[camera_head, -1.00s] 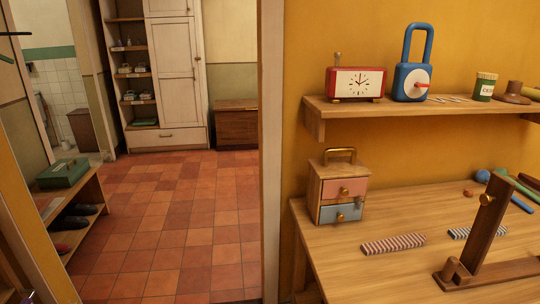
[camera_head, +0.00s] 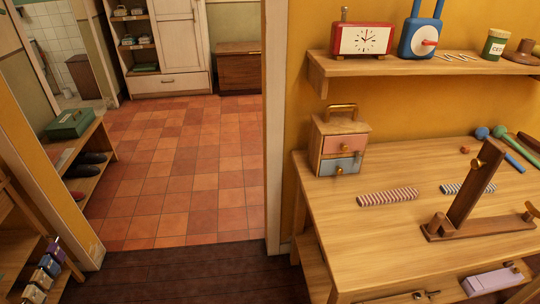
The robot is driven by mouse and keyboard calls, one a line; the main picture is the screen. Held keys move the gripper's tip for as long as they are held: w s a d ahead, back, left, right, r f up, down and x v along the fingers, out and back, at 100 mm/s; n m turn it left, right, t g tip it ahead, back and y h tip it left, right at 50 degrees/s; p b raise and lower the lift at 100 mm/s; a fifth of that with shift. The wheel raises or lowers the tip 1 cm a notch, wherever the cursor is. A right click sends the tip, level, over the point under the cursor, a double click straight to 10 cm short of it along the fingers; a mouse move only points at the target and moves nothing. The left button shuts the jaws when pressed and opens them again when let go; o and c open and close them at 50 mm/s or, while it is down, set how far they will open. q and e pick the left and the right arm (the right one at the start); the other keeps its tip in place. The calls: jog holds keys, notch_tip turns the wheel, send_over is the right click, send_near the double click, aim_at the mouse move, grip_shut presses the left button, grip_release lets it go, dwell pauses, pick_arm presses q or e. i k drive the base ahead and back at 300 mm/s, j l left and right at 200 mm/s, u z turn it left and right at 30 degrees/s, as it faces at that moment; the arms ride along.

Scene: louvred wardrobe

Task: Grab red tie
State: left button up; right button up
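No red tie can be made out in the head view. No wardrobe with louvred doors is in view; a pale cupboard (camera_head: 172,50) with open shelves stands in the far room. Neither of my grippers shows in the picture.
A wooden workbench (camera_head: 400,225) fills the right, with a small drawer box (camera_head: 340,147) and a wooden stand (camera_head: 474,195) on it. Above it a shelf (camera_head: 420,65) holds a red clock (camera_head: 360,40). A doorway opens onto clear tiled floor (camera_head: 180,175). A low bench (camera_head: 85,150) stands left.

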aim_at(404, 194)
jog(key=z, duration=1.5)
